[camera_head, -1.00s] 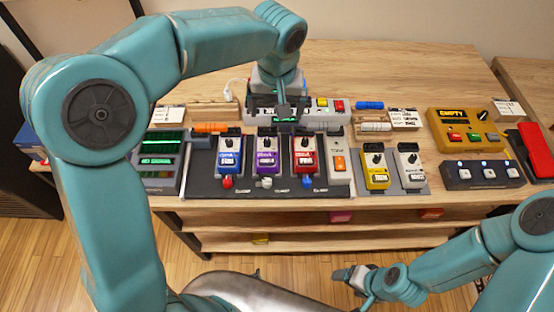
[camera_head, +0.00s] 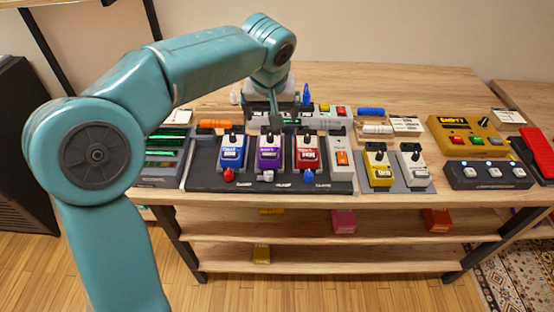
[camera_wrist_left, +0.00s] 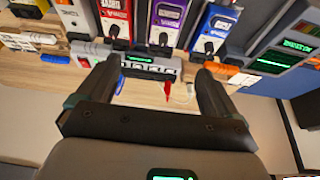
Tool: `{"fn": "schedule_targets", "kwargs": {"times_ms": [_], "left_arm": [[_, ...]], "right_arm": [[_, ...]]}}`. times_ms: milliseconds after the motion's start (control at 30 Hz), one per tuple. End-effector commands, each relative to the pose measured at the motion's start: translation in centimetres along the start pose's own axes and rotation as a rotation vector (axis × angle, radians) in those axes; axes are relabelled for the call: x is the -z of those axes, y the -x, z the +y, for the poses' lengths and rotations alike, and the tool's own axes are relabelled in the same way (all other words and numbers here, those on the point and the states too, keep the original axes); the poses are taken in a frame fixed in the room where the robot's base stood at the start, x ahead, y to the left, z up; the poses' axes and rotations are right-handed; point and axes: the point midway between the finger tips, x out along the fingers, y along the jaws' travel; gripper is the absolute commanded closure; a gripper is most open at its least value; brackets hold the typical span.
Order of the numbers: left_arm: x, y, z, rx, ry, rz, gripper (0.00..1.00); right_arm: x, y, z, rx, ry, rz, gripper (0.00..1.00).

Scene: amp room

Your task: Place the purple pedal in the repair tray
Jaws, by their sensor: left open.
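The purple pedal (camera_head: 269,158) stands on a dark pedalboard (camera_head: 215,185), between a blue pedal (camera_head: 232,154) and a red pedal (camera_head: 307,154). In the left wrist view the purple pedal (camera_wrist_left: 168,18) shows at the top, beyond the fingers. My left gripper (camera_wrist_left: 160,72) is open and empty. In the head view the left gripper (camera_head: 283,122) hangs just behind the pedal row, near the purple pedal; its fingertips are hard to make out. A flat grey tray (camera_head: 427,187) holds a yellow and a white pedal; I cannot tell whether it is the repair tray.
A grey power strip (camera_head: 338,121) lies behind the pedals. A screened unit (camera_head: 160,160) stands to the left. A yellow box (camera_head: 467,134) and a dark switch unit (camera_head: 487,174) stand to the right. Shelves below hold several small boxes.

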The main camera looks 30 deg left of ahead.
Motion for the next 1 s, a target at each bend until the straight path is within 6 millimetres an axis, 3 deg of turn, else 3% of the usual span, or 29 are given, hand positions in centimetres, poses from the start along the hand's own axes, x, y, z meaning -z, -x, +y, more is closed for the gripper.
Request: {"fn": "schedule_targets", "kwargs": {"times_ms": [167,500,767,1000], "left_arm": [[0.1,-2.2,-0.9,0.009,0.016,-0.004,0.06],[0.1,-9.8,-0.8,0.008,0.015,-0.005,0.06],[0.0,-12.2,-0.6,0.006,0.011,-0.003,0.06],[-0.2,-15.8,-0.5,0.006,0.011,-0.005,0.06]], "right_arm": [[0.0,-0.8,0.3,0.0,0.001,0.0,0.26],[0.0,-1.1,0.4,0.0,0.001,0.0,0.26],[0.0,-1.1,0.4,0.0,0.001,0.0,0.26],[0.0,-0.9,0.3,0.0,0.001,0.0,0.26]]}}
